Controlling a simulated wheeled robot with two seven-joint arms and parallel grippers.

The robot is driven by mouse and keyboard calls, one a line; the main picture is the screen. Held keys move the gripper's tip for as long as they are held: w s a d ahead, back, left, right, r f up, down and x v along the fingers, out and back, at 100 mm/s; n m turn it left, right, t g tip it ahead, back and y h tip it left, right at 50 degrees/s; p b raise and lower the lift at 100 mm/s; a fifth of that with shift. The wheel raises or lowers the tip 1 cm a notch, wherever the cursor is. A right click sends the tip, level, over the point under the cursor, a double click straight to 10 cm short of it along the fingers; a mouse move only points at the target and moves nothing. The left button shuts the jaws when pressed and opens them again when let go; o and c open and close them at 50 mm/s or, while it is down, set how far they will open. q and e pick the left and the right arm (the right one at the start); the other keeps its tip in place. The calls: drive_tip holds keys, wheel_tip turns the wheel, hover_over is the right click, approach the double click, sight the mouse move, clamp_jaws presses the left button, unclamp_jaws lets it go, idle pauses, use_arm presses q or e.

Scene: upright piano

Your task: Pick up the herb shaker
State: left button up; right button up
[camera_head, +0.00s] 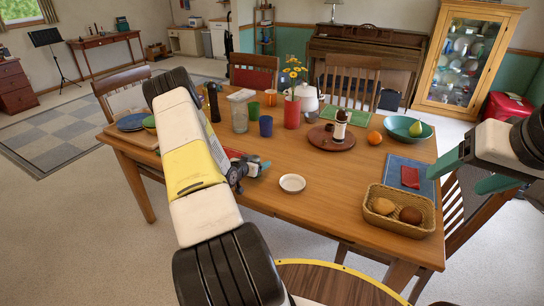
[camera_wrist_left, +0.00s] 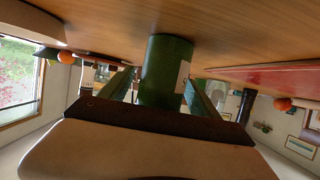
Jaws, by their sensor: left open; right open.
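A dark green cylinder with a pale label, which looks like the herb shaker (camera_wrist_left: 165,70), stands on the table in the left wrist view, where the picture is upside down. My left gripper (camera_wrist_left: 158,92) is open, with one finger on each side of the shaker; I cannot tell whether they touch it. In the head view my left gripper (camera_head: 253,168) is low over the table, partly behind my own arm, and I cannot make out the shaker there. My right gripper (camera_head: 455,180) is open and empty above the blue placemat (camera_head: 424,186) at the right.
The wooden table (camera_head: 290,215) holds a small white dish (camera_head: 292,183), a bread basket (camera_head: 400,220), a round board (camera_head: 325,143) with small items, a red vase (camera_head: 292,113) and a green cup (camera_head: 265,126).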

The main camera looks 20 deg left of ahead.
use_arm(q)
drive_tip(key=shift+w+f, duration=0.15)
drive_tip(key=shift+w, duration=0.1)
drive_tip(key=c, duration=1.5)
